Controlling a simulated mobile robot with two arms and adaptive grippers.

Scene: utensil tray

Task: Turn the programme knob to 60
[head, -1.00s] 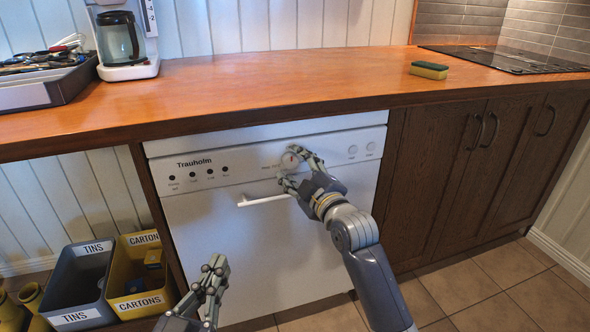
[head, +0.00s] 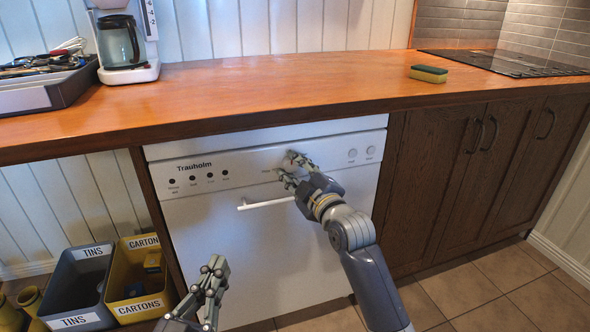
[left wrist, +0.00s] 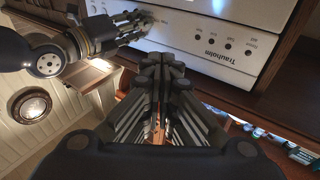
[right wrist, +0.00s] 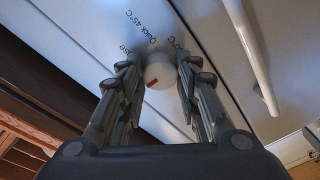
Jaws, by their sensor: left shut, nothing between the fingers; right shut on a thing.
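The programme knob (right wrist: 160,75) is a white round knob with a red mark on the white dishwasher (head: 225,225). In the right wrist view, my right gripper (right wrist: 157,72) has a finger on each side of it and is shut on it. The red mark points toward the lower left of that picture. "Quick 45°C" reads beside the knob; other labels are partly hidden, and I see no 60. In the head view my right gripper (head: 289,167) mostly covers the knob. My left gripper (head: 216,264) is shut and empty, low in front of the dishwasher, apart from it.
The dishwasher's door handle (head: 267,203) sticks out just below the right gripper. The wooden counter (head: 290,85) overhangs above, with a sponge (head: 428,74) on it. A grey tins bin (head: 75,290) and a yellow cartons bin (head: 140,270) stand at the lower left.

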